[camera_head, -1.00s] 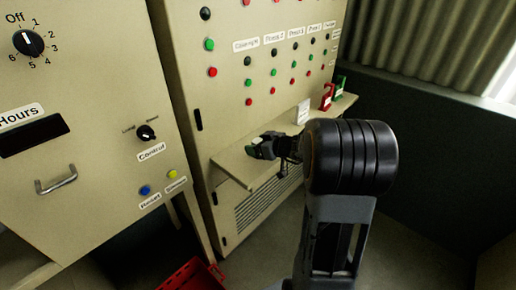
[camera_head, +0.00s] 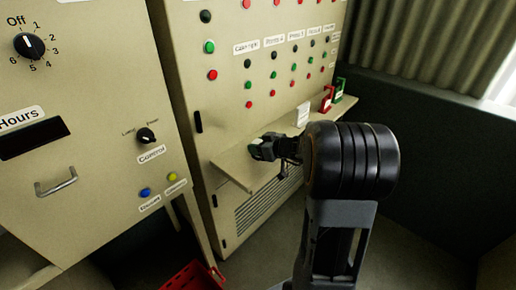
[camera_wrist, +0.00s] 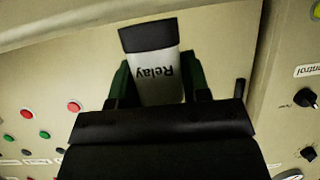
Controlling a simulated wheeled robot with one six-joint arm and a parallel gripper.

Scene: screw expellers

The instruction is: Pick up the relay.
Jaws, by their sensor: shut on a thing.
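The relay (camera_wrist: 157,75) is a pale block with a dark end and the printed word "Relay", upside down in the wrist view. My gripper (camera_wrist: 160,85) is shut on it, with a green-lined finger on either side. In the head view my gripper (camera_head: 256,150) is small, just above the left part of the shelf on the cabinet front. The relay is hard to make out there. I cannot tell whether it touches the shelf.
The shelf (camera_head: 237,172) juts from a beige cabinet with rows of buttons. A white card (camera_head: 303,114), a red item (camera_head: 327,99) and a green item (camera_head: 339,89) stand along it. A control panel (camera_head: 85,110) is at left, with a red crate (camera_head: 195,277) on the floor.

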